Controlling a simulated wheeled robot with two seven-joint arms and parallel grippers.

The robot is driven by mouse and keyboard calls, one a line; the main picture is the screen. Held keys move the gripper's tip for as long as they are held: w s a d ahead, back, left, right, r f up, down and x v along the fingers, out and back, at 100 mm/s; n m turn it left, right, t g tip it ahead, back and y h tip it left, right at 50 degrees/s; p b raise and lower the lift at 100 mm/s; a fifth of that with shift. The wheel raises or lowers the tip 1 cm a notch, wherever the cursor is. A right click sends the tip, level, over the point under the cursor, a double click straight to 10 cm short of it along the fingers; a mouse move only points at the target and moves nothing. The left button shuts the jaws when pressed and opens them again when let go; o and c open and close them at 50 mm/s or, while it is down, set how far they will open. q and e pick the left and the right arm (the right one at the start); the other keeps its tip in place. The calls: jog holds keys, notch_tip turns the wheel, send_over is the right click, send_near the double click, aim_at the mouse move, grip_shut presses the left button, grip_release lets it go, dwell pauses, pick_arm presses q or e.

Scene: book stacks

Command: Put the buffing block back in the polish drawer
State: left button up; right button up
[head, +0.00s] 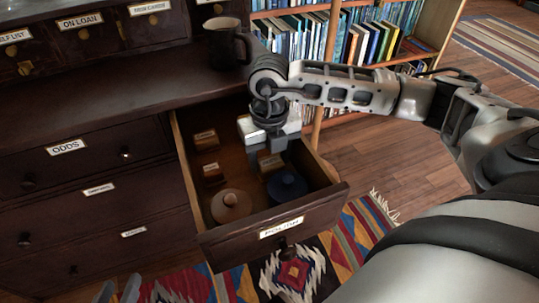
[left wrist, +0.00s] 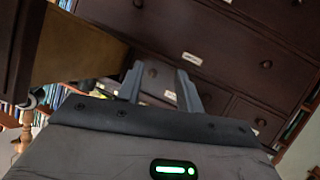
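The polish drawer (head: 290,228) is pulled open in the head view, its label on the front. My right gripper (head: 268,150) reaches down into it from above. A small brown labelled block (head: 270,164) is right at its fingertips; I cannot tell if it is gripped or which block is the buffing block. Two more small labelled brown blocks (head: 206,140) (head: 213,174) lie at the drawer's left side. My left gripper (head: 118,291) is at the lower left of the head view, outside the drawer. Its two fingers stand apart and empty in the left wrist view (left wrist: 160,85).
A round tan lidded pot (head: 231,205) and a dark blue one (head: 286,185) sit in the drawer's front. A dark mug (head: 227,45) stands on the cabinet top. A patterned rug (head: 292,272) lies below.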

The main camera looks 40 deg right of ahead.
aim_at(269, 160)
jog(key=shift+o, duration=1.2)
pick_arm(q)
jog(key=shift+r, duration=0.1)
pick_arm(e)
jog(key=shift+r, duration=0.1)
jog(key=shift+r, duration=0.25)
pick_arm(q)
jog(key=f+g+p, duration=0.1)
jog(key=a+f+y+p, duration=0.1)
jog(key=p, duration=0.1)
jog(key=shift+s+f+g, duration=0.15)
jog(key=shift+f+g, duration=0.1)
jog(key=shift+g, duration=0.15)
pick_arm(e)
notch_tip(269, 160, up, 12)
jog(key=shift+f, duration=0.15)
pick_arm(q)
jog(key=shift+r, duration=0.15)
